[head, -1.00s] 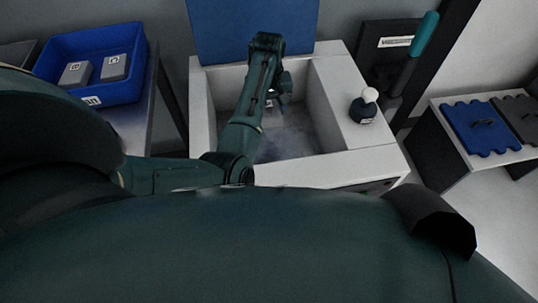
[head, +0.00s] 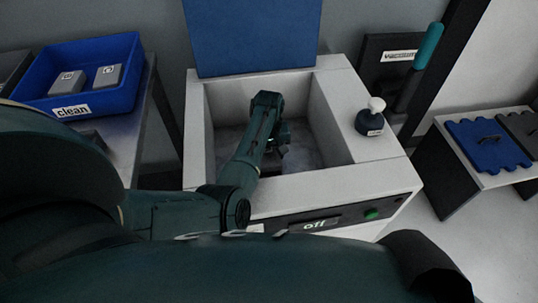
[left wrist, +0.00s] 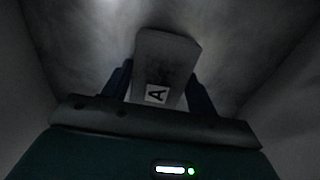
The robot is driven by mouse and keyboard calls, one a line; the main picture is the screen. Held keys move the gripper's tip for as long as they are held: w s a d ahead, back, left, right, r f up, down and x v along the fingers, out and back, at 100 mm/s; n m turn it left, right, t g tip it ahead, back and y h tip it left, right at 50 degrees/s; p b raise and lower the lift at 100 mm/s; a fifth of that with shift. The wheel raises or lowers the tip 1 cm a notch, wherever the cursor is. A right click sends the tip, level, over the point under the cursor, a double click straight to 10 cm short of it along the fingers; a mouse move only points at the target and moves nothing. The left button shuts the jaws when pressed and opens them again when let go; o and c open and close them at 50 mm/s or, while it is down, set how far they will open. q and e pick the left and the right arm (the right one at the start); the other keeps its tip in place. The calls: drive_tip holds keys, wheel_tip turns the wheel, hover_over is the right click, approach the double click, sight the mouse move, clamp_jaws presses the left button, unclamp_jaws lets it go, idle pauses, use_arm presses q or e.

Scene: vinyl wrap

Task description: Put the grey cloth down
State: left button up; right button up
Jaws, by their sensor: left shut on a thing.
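My left arm reaches down into an open white box (head: 340,180), with its left gripper (head: 270,158) inside. In the left wrist view the left gripper (left wrist: 160,92) is shut on a grey, flat, block-like thing (left wrist: 167,58) with a white "A" label. I see no loose folds of cloth on it. In the head view my arm mostly hides the held thing. The box floor (head: 227,150) is dim and mottled grey; whether the held thing touches it, I cannot tell. My right gripper is not in view.
A blue bin (head: 130,92) labelled "clean" holds two grey blocks, left. The box has a raised blue lid (head: 255,35), a front panel (head: 318,224) reading "off" and a white-knobbed device (head: 370,122) on its right rim. Blue puzzle-edged plates (head: 485,145) lie right.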

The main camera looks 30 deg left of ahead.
sight(269, 154)
use_arm(q)
drive_tip(key=shift+f, duration=0.2)
drive_tip(key=o, duration=1)
drive_tip(key=shift+f, duration=0.1)
drive_tip(key=shift+c, duration=0.2)
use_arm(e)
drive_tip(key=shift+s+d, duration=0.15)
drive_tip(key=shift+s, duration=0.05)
use_arm(q)
drive_tip(key=shift+r, duration=0.35)
wheel_tip(269, 154, up, 12)
drive_tip(key=p, duration=0.3)
drive_tip(key=shift+p, duration=0.3)
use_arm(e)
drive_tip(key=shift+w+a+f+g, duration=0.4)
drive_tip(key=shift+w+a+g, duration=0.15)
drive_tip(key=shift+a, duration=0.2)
use_arm(q)
drive_tip(key=shift+f, duration=0.1)
